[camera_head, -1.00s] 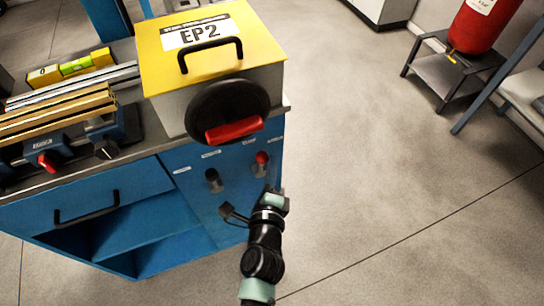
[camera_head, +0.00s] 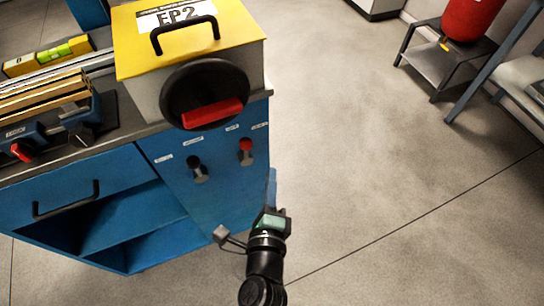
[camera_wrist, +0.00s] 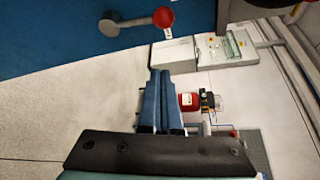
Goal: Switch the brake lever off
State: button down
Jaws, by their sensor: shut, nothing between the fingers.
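The blue cabinet front carries two levers under small white labels too blurred to read. One lever has a red knob (camera_head: 246,145), the other a black knob (camera_head: 194,162); I cannot tell from the labels which is the brake lever. My gripper (camera_head: 271,212) is below and right of the red-knobbed lever, apart from the panel. In the wrist view my gripper (camera_wrist: 160,72) is shut and empty, its fingers pointing up the picture.
A yellow-topped EP2 box (camera_head: 190,40) with a black wheel and red handle (camera_head: 212,113) stands on the cabinet above the levers. The cabinet has an open shelf (camera_head: 130,220) at left. A red cylinder (camera_head: 470,18) on a stand is at upper right. The floor between is clear.

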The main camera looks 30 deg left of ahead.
jog(key=shift+v, duration=1.1)
jog(key=w+d+r+n+t, duration=0.25)
jog(key=w+r+n, duration=0.25)
jog(key=r, duration=1)
jog(key=w+d+r+n+t, duration=0.1)
jog(key=w+r+n+t, duration=0.35)
jog(key=r, duration=1.15)
jog(key=s+d+r+n+t+h, duration=0.2)
jog(key=s+d+r, duration=0.15)
jog(key=r, duration=0.55)
jog(key=s+d+r+n+t+h, duration=0.2)
jog(key=d+r+n+h, duration=0.15)
jog(key=r, duration=0.55)
jog(key=s+d+r+n+t+h, duration=0.2)
jog(key=s+d+r, duration=0.15)
jog(key=r, duration=0.45)
notch_tip(320, 180, up, 16)
jog(key=p, duration=1.6)
jog(key=shift+w+d+r, duration=0.2)
jog(key=shift+w+d, duration=0.1)
